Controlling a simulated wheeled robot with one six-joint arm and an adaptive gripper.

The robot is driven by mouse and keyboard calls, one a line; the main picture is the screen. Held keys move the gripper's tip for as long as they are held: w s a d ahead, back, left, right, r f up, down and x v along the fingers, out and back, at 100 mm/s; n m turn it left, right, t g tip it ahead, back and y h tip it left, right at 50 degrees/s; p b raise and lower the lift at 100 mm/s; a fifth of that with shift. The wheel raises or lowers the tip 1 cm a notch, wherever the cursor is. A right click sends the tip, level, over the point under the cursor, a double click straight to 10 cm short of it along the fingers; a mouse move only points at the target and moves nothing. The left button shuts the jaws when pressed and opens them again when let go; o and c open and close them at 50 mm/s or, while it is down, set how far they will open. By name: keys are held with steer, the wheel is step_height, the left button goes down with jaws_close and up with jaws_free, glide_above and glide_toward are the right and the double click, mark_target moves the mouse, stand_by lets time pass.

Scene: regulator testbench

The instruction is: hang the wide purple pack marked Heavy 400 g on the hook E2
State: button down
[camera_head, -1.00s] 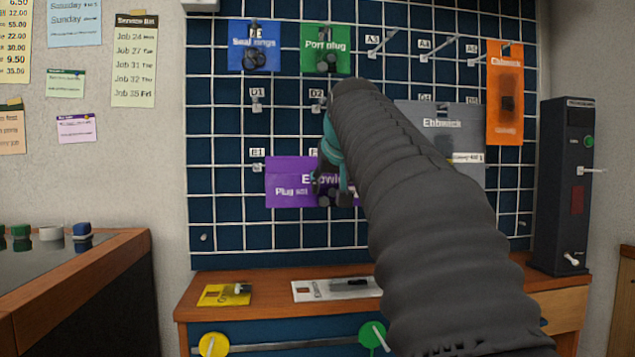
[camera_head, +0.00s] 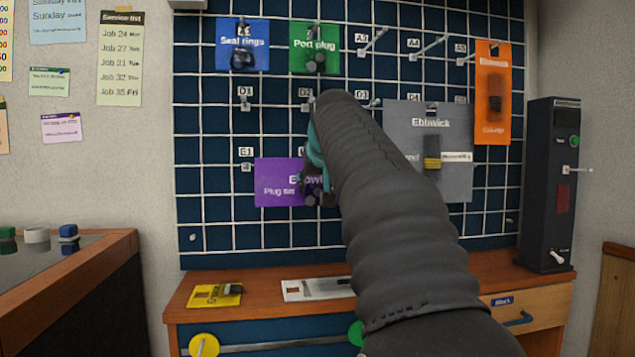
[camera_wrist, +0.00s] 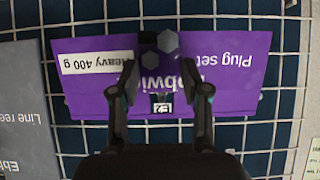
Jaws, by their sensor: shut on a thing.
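The wide purple pack (camera_head: 277,183) is upright against the wall grid, just right of the E1 tag. In the wrist view the purple pack (camera_wrist: 235,75) appears upside down, with a white "Heavy 400 g" label (camera_wrist: 95,62). My gripper (camera_wrist: 160,92) is shut on the pack near the middle of its top edge. A small white tag, seemingly E2 (camera_wrist: 162,106), shows between the fingers. In the head view my gripper (camera_head: 318,180) and arm cover the pack's right part. Hook E2 is hidden, so I cannot tell whether the pack is on it.
A large grey pack (camera_head: 458,125) hangs right of my arm, with an orange pack (camera_head: 492,120) beyond it. Blue (camera_head: 230,58) and green (camera_head: 302,58) packs hang above. Hook E1 (camera_head: 246,167) is bare. Yellow (camera_head: 205,298) and white (camera_head: 300,291) packs lie on the bench.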

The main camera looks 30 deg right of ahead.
mark_target(313, 181)
steer(key=shift+w+d+p, duration=0.3)
steer(key=shift+w+p, duration=0.05)
steer(key=shift+w, duration=0.55)
steer(key=shift+w+d+p, duration=0.25)
steer(key=shift+w+p, duration=0.1)
steer(key=shift+w, duration=0.55)
steer(key=shift+p+x, duration=0.45)
steer(key=shift+x, duration=0.4)
steer(key=shift+w+r, duration=0.1)
steer(key=shift+c, duration=2.3)
jaws_free()
steer(key=v, duration=1.2)
